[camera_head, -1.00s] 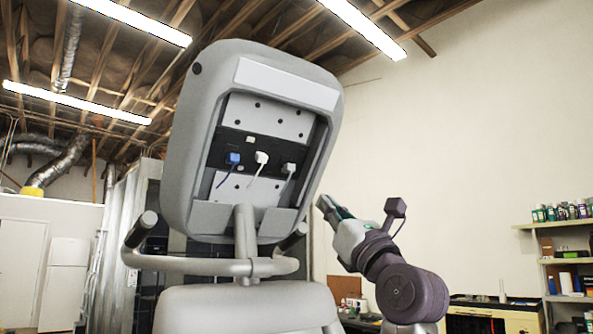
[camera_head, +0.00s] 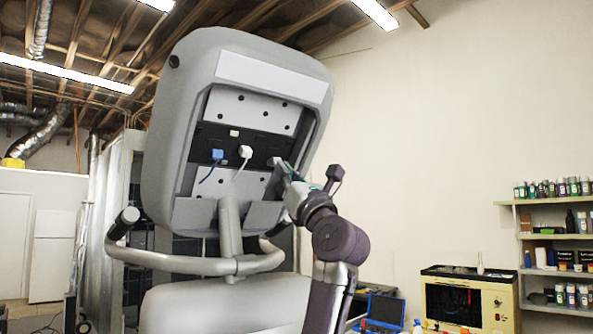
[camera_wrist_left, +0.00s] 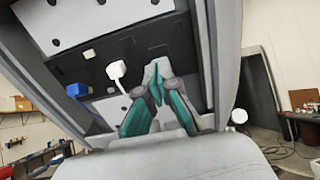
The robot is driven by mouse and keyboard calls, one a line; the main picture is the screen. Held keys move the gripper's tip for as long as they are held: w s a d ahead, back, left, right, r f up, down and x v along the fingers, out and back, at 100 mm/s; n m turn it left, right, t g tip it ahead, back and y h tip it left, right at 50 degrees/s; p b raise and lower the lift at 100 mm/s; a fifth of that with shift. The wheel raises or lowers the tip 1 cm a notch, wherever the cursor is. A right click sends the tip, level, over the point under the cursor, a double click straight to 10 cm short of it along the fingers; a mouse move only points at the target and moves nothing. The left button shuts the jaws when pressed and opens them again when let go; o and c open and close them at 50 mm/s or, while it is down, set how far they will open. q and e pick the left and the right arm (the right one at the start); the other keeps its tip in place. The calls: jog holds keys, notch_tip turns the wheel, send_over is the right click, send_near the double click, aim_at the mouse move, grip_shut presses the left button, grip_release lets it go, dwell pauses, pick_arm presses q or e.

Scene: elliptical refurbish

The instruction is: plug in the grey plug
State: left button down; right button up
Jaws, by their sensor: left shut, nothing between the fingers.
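The grey plug (camera_head: 274,161) is at the right end of the dark socket strip in the back of the tilted grey console, partly hidden by my gripper. In the wrist view the grey plug (camera_wrist_left: 163,66) shows just beyond the teal fingertips. I cannot tell whether it is fully seated. My left gripper (camera_head: 284,171) is right at the plug, shut with nothing between its fingers; it also shows in the left wrist view (camera_wrist_left: 158,88). Whether the fingertips touch the plug is unclear. My right gripper is not in view.
A white plug (camera_head: 245,151) and a blue plug (camera_head: 217,154) sit in the same strip to the left. The console's raised frame edge (camera_head: 312,140) is close right of my gripper. A curved handlebar (camera_head: 190,264) runs below. Shelves (camera_head: 555,235) stand far right.

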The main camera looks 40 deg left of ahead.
pick_arm(q)
jog(key=shift+x, duration=0.8)
